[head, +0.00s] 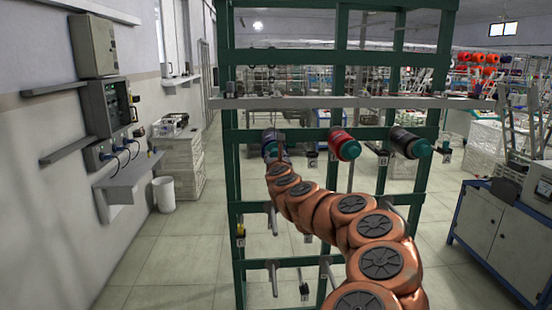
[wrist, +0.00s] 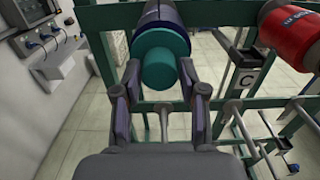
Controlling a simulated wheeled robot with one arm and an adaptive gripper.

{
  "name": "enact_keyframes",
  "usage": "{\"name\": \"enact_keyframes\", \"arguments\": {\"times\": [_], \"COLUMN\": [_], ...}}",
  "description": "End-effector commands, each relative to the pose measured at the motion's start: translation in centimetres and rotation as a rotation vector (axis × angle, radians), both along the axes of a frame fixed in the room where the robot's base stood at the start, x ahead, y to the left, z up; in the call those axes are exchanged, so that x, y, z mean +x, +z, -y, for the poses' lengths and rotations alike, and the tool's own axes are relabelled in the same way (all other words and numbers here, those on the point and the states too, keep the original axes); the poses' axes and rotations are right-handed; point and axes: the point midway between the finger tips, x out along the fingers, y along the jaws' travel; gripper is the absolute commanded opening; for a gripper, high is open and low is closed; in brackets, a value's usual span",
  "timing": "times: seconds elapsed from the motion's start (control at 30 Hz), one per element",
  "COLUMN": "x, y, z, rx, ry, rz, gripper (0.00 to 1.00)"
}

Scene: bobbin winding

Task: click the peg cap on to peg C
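The teal peg cap (wrist: 158,62) is in front of a dark blue bobbin (wrist: 158,14) in the wrist view. My gripper (wrist: 160,75) has one finger on each side of the cap, with the tips against its sides. The label C (wrist: 243,81) hangs just right of this bobbin, and peg C itself is hidden behind the cap and bobbin. In the head view the bobbin (head: 269,136) is at the left of the top row, partly covered by my gripper (head: 272,155). I cannot tell whether the cap touches the bobbin face or is seated.
A red bobbin (head: 340,143) with a teal cap sits by label B (head: 383,158), and a dark bobbin (head: 404,140) with a teal cap by label A (head: 446,156). Bare pegs stick out below on the green rack (head: 238,190). A wall shelf (head: 128,178) is at left.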

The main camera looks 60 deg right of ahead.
Motion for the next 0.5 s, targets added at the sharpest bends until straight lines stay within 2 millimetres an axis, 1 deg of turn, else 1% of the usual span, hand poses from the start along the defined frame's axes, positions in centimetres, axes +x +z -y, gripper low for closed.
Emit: {"name": "enact_keyframes", "arguments": {"times": [0.03, 0.17, 0.2, 0.5], "x": [-0.01, -0.02, -0.02, -0.07], "y": [0.01, 0.00, 0.00, 0.01], "z": [0.01, 0.01, 0.01, -0.02], "rx": [0.000, 0.000, 0.000, 0.000], "ry": [0.000, 0.000, 0.000, -0.001], "rz": [0.000, 0.000, 0.000, 0.000], "gripper": [0.50, 0.64, 0.65, 0.65]}}
